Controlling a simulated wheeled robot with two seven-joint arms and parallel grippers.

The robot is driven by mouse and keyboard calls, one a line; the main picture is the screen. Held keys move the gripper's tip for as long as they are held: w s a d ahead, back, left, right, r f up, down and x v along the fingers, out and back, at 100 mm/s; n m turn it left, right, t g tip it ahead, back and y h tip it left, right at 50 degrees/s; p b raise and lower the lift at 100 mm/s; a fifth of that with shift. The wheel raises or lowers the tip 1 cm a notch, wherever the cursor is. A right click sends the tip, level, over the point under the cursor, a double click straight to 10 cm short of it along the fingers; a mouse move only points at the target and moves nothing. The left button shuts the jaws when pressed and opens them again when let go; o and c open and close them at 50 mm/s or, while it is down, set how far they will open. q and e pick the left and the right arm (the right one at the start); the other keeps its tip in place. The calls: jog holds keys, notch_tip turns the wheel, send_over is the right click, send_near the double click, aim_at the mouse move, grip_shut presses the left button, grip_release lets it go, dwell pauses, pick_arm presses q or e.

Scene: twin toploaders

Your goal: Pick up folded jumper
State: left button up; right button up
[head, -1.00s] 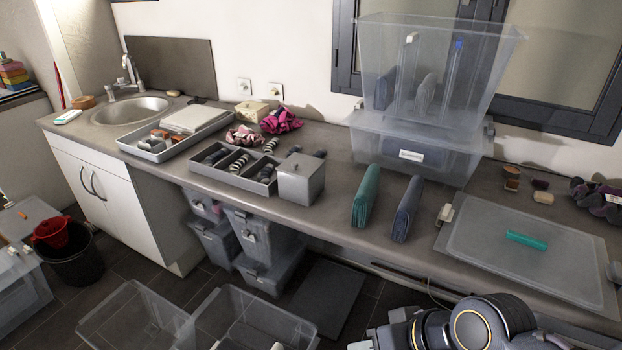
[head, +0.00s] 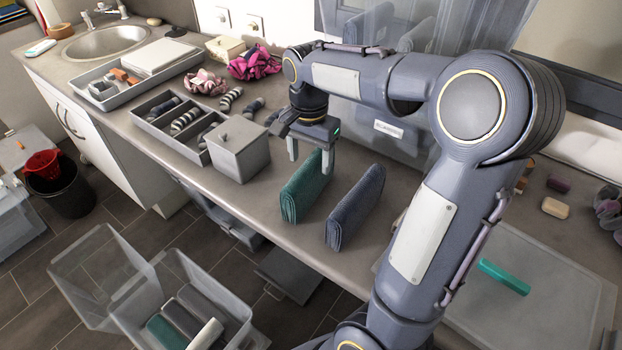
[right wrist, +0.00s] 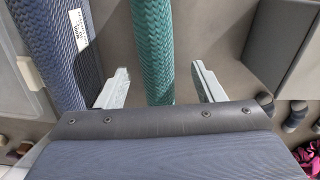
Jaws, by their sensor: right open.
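Two folded jumpers stand on edge on the worktop: a teal one (head: 303,193) and a dark blue one (head: 355,208) to its right. I cannot tell how far the fingertips are above the teal jumper. My left gripper is not in view.
A grey lidded box (head: 239,152) stands left of the teal jumper, beside a divided tray (head: 150,121) of rolled socks. Clear stacked boxes (head: 345,95) stand behind. An open clear bin (head: 135,312) on the floor holds rolled items. A flat lid (head: 545,305) lies at right.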

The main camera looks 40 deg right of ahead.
jog(key=f, duration=0.5)
jog(key=shift+s+a+f, duration=0.15)
jog(key=shift+s+f, duration=0.05)
jog(key=shift+f, duration=0.05)
jog(key=c, duration=1.2)
jog(key=shift+c, duration=0.5)
jog(key=shift+r, duration=0.15)
